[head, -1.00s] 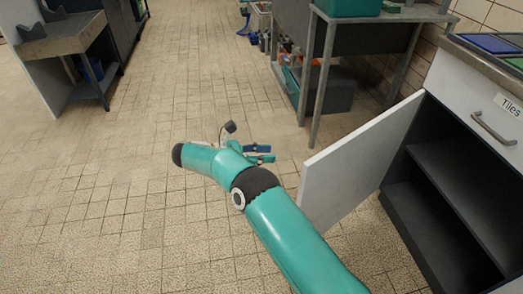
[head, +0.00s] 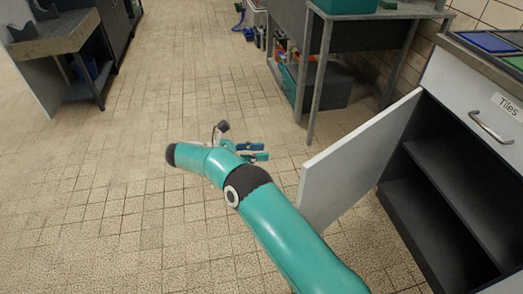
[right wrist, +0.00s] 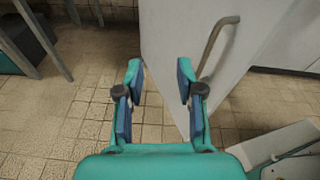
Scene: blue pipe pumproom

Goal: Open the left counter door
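The left counter door (head: 358,160) is a white panel that stands swung wide open, baring the dark shelves of the counter (head: 455,180). In the right wrist view the door (right wrist: 180,50) fills the upper middle, with its bent metal handle (right wrist: 214,46) on the face towards me. My right gripper (head: 254,152) is beyond my teal forearm, left of the door's free edge in the head view. In the right wrist view the right gripper (right wrist: 160,82) has its fingers apart with nothing between them. The handle is beyond the right finger, not gripped. My left gripper is out of view.
A drawer labelled "Tiles" with a handle (head: 491,127) is above the opening. A grey metal table (head: 357,45) stands behind the door. Another bench (head: 55,45) is at the far left. The tiled floor (head: 120,200) between them is clear.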

